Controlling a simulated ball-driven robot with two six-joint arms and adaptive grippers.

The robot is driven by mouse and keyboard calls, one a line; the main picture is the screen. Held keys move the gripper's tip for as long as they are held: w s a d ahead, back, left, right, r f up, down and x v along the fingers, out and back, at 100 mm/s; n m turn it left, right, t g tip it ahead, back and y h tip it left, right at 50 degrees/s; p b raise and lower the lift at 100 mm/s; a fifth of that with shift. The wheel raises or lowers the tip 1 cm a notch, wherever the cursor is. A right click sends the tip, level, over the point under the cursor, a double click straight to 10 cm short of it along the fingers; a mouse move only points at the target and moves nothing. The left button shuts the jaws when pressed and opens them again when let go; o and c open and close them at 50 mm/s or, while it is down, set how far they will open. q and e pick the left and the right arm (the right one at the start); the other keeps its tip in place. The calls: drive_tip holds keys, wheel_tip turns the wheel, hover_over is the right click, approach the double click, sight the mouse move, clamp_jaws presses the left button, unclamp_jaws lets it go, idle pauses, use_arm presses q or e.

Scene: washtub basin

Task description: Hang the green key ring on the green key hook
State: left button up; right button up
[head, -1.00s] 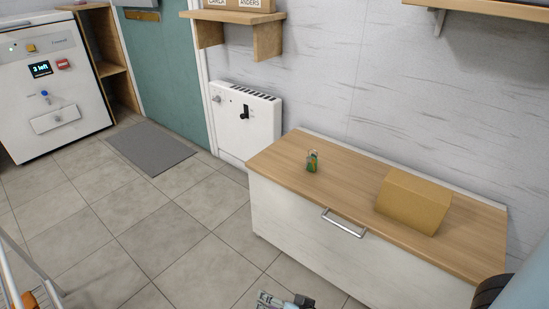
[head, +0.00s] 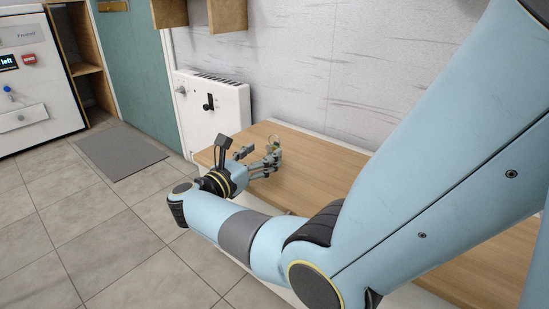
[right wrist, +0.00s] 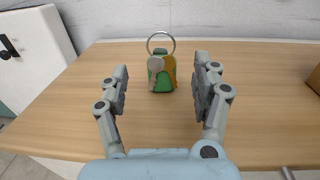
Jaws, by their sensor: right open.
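The green key ring stands upright on the wooden top of the low cabinet, a green fob with a metal loop on top and a key and an orange-brown piece at its sides. It shows clearly in the right wrist view (right wrist: 160,83) and only in small part in the head view (head: 274,142). My right gripper (head: 261,158) is open and empty, low over the cabinet top. In the right wrist view its two fingers point toward the key ring, one on each side of its line, with the ring just beyond the tips. I see no green key hook. My left gripper is out of view.
The cabinet top (right wrist: 255,120) is clear around the key ring. A cardboard box (right wrist: 314,78) shows at the right edge of the wrist view. A white wall heater (head: 215,110) stands behind the cabinet's left end. A wooden shelf (head: 228,14) is above.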

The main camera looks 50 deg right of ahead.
sight(272, 149)
drive_tip(key=d, duration=0.3)
drive_tip(key=d+b, duration=0.1)
drive_tip(key=d, duration=0.1)
drive_tip(key=shift+w+d+f, duration=0.2)
drive_tip(key=shift+w+d, duration=0.1)
drive_tip(key=shift+w, duration=0.05)
drive_tip(key=c, duration=1.3)
